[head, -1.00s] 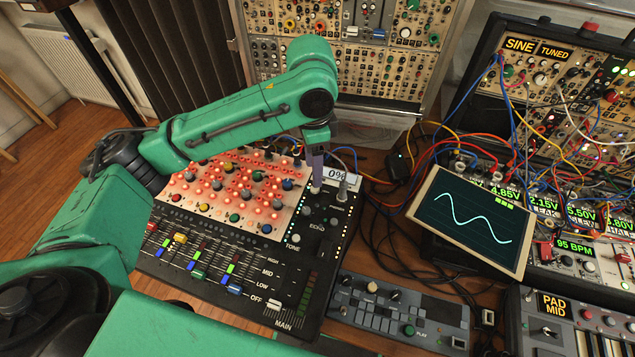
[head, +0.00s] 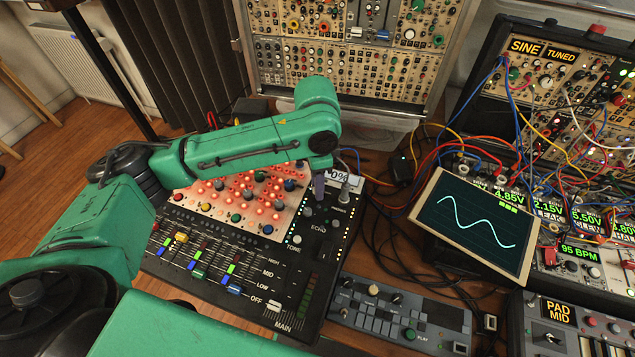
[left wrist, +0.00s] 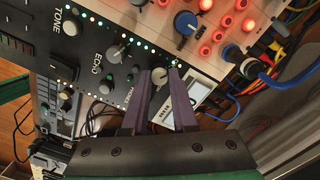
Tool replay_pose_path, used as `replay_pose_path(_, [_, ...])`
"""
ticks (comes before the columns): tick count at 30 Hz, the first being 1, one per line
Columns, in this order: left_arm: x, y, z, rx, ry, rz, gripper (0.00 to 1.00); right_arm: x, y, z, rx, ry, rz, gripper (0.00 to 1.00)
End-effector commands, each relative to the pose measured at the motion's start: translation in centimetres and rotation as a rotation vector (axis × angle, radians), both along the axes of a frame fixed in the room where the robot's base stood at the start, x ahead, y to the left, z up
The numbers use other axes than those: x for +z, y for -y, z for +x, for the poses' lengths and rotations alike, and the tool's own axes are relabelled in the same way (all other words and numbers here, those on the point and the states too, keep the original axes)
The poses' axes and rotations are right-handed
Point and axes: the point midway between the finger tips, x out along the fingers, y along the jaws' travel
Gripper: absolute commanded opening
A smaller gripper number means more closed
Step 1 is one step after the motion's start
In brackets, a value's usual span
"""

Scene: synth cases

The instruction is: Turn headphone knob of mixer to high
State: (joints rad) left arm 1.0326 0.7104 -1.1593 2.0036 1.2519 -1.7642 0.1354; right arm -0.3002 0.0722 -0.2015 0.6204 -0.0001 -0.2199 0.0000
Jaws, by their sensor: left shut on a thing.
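The black mixer (head: 262,262) lies on the wooden table, with sliders at its front and small knobs along its right side. My left gripper (head: 320,196) has purple fingers and points down at the mixer's upper right. In the left wrist view, the left gripper (left wrist: 159,72) is shut on a pale headphone knob (left wrist: 158,76), beside the label PHONES. The fingers hide much of this knob in the head view. A small display (head: 339,177) behind the gripper reads 0%, partly covered by the fingers. My right gripper is not in view.
A grey plug or knob (head: 344,193) stands close right of the gripper. An oscilloscope screen (head: 468,222) and many loose cables lie to the right. A small grey control box (head: 398,314) is in front. A modular synth rack (head: 345,60) stands behind.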

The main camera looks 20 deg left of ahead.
Motion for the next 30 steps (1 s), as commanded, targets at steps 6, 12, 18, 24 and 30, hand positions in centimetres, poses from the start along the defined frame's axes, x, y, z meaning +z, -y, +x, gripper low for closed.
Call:
replay_pose_path(6, [0.4,0.0,0.0,-0.055,-0.001,0.001,0.00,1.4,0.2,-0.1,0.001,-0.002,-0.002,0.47])
replay_pose_path(12, [0.7,0.0,-0.1,-0.175,-0.004,0.001,0.00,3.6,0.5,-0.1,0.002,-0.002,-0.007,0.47])
replay_pose_path(18, [0.8,0.0,-0.1,-0.349,-0.004,-0.001,0.00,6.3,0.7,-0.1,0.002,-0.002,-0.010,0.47])
replay_pose_path(24, [0.7,0.0,-0.1,-0.539,-0.004,0.001,0.00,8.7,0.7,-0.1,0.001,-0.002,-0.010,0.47])
replay_pose_path(30, [0.6,0.0,0.0,-0.729,-0.003,0.001,0.00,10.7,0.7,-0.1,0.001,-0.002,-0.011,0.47])
